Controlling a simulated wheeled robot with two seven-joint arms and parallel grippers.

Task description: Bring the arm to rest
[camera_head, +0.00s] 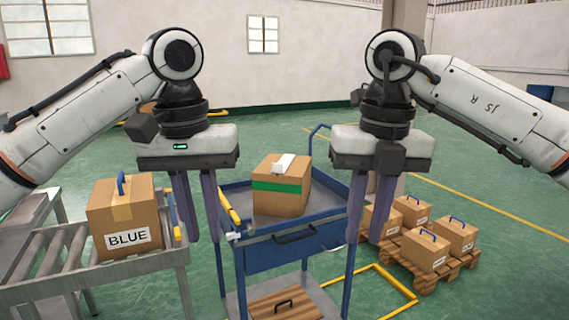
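My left gripper (202,238) hangs pointing down between the roller conveyor and the blue cart. Its two fingers are apart with nothing between them. My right gripper (367,238) hangs pointing down over the right side of the cart. Its two fingers are also apart and empty. Both arms are raised and come in from the picture's sides. Neither gripper holds a box.
A box labelled BLUE (127,215) sits on the roller conveyor (60,262). A green-banded box (281,190) sits on the blue cart (290,250). Several handled boxes (425,250) stand on a wooden pallet (437,280) at right. Green floor is open behind.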

